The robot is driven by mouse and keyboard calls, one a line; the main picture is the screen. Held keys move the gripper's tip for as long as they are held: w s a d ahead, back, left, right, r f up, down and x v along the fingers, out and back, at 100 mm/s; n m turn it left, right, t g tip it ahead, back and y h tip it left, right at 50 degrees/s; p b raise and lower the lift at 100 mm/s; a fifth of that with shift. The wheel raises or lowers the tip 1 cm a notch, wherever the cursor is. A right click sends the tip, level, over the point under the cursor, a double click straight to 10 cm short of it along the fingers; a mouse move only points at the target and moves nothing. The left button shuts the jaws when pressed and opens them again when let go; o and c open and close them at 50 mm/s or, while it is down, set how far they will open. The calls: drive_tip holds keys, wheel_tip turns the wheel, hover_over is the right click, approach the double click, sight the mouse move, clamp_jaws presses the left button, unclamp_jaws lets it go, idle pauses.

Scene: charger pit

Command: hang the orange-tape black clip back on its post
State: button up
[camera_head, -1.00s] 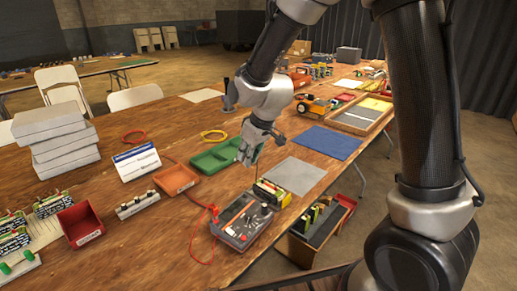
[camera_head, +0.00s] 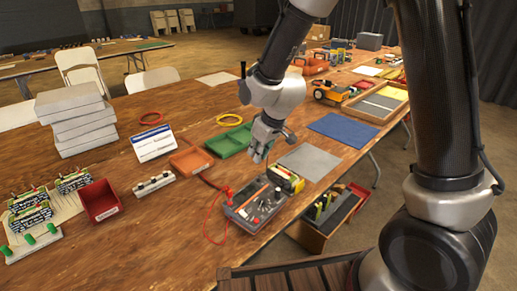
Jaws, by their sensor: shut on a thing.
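My gripper (camera_head: 259,156) hangs above the table, just behind the grey charger box (camera_head: 242,213) in the picture. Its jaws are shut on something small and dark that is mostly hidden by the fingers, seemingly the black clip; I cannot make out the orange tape. The charger box has an orange strip and small upright parts on top. A red clip (camera_head: 228,191) with a red cable is at its left edge. I cannot tell which upright part is the clip's post.
A yellow-and-black block (camera_head: 288,180) stands right behind the charger box. Green (camera_head: 229,141) and orange (camera_head: 192,160) trays lie near the gripper. A grey mat (camera_head: 308,161) lies to the right. A bin of items (camera_head: 327,212) is below the table's front edge.

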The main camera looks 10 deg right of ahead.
drive_tip(key=shift+f, duration=2.95)
drive_tip(key=shift+f, duration=0.2)
drive_tip(key=o, duration=0.9)
drive_tip(key=shift+c, duration=0.2)
drive_tip(key=shift+o, duration=1)
drive_tip(key=shift+r, duration=0.15)
drive_tip(key=shift+r, duration=3.6)
